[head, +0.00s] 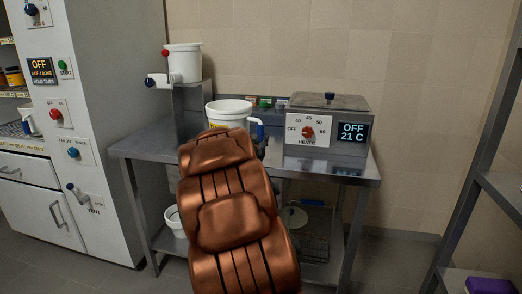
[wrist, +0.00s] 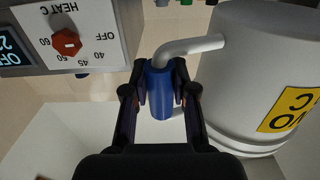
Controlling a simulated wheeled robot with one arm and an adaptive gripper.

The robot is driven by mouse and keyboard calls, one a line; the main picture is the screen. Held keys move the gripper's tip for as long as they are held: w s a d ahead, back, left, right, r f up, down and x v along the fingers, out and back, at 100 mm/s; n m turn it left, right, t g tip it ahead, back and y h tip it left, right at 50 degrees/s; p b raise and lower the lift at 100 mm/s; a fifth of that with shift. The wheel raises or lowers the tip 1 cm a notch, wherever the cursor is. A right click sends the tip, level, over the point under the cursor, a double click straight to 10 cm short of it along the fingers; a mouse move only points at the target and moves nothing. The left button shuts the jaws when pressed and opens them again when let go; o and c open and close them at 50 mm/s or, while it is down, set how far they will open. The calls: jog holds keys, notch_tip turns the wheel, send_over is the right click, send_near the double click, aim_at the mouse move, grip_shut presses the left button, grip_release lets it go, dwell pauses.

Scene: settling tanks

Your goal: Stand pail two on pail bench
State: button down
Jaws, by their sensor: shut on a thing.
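A white pail (head: 228,108) with a yellow label is at the steel bench (head: 140,148), left of the heater; my arm hides its lower part, so I cannot tell whether it touches the top. In the wrist view the pail (wrist: 245,70) is at the right, upside down in the picture, its label (wrist: 292,110) partly cut off. My gripper (wrist: 160,92) is shut on the blue grip (wrist: 160,88) of the pail's handle, beside the pail's wall. In the head view my gripper (head: 262,148) is mostly hidden behind my copper-coloured arm.
A heater box (head: 335,105) reading OFF 21 C stands right of the pail. Another white pail (head: 184,62) stands on a raised stand at the left back. A white vessel (head: 174,222) sits on the lower shelf. A metal rack (head: 478,170) stands at the right.

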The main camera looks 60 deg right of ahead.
jog(key=shift+d, duration=0.3)
notch_tip(320, 180, down, 4)
jog(key=shift+r+b, duration=0.1)
jog(key=shift+b, duration=0.5)
jog(key=shift+w, duration=0.1)
jog(key=c, duration=0.9)
grip_release()
jog(key=shift+c, duration=0.2)
jog(key=shift+r, duration=0.1)
jog(key=p+v, duration=0.1)
jog(key=v, duration=1.1)
